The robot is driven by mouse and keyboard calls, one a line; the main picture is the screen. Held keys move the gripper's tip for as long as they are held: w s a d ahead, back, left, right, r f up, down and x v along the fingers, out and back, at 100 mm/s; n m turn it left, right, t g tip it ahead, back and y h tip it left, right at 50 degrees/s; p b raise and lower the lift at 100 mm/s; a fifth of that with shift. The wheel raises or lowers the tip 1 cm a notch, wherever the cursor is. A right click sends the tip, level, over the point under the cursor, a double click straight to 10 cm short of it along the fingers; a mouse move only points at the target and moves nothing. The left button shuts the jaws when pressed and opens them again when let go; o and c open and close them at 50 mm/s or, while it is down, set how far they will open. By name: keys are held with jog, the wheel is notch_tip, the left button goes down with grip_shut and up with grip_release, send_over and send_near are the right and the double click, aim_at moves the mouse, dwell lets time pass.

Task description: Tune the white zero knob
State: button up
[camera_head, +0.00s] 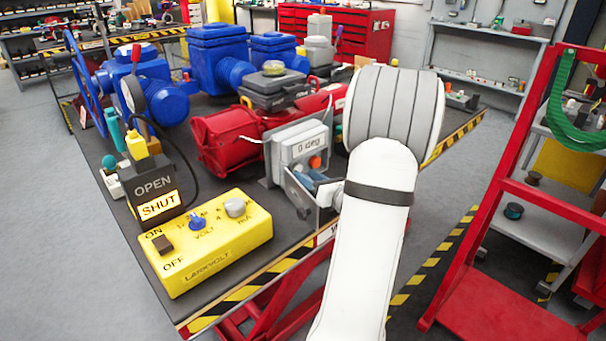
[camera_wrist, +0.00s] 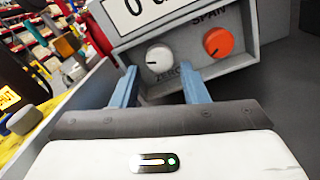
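The white zero knob (camera_wrist: 159,58) sits on the grey panel of the actuator box, above the label ZERO, in the wrist view. The orange span knob (camera_wrist: 217,41) is to its right; it also shows in the head view (camera_head: 315,161). My gripper (camera_wrist: 158,72) is open, its two blue fingers apart, with the white knob between and just beyond the fingertips. I cannot tell whether a finger touches it.
A yellow box (camera_head: 212,245) with switch and knobs stands at the table's front left, beside the OPEN/SHUT indicator (camera_head: 155,190). Red actuator parts (camera_head: 228,140) and blue valves (camera_head: 215,55) lie behind. A red-framed cart (camera_head: 480,200) stands right of the table.

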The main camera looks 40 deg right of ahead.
jog(key=s, duration=0.4)
jog(key=shift+s+d, duration=0.15)
jog(key=shift+s, duration=0.25)
